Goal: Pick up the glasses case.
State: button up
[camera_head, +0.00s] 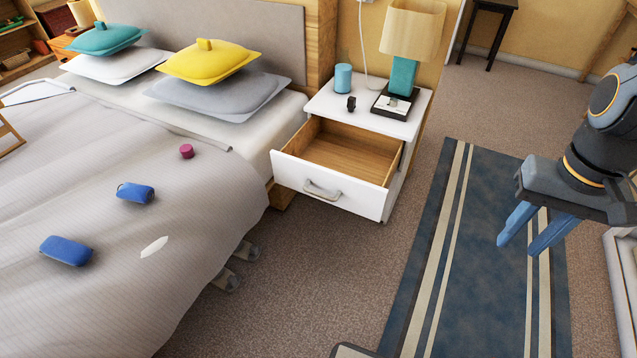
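Two blue, rounded, oblong items lie on the grey bed cover at the left. The farther blue item (136,193) is smaller and has a dark band near its left end. The nearer blue item (67,251) looks a little larger and plainer. Either could be the glasses case; I cannot tell which. My gripper (519,243) hangs over the blue rug at the far right, well away from the bed. Its two blue fingers are apart with nothing between them.
A white nightstand (420,117) has its empty drawer (330,190) pulled out beside the bed. A lamp (403,75) and a teal cup (343,77) stand on top. A magenta item (187,151) and a white leaf-shaped piece (154,247) lie on the bed. Slippers (226,280) sit at its edge. Carpet between is clear.

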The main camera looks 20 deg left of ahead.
aim_at(65, 249)
jog(key=u, duration=2.8)
jog(key=k, duration=0.6)
jog(key=z, duration=0.75)
jog(key=i, duration=1.45)
jog(key=u, duration=0.4)
jog(key=i, duration=0.65)
jog(key=u, duration=0.45)
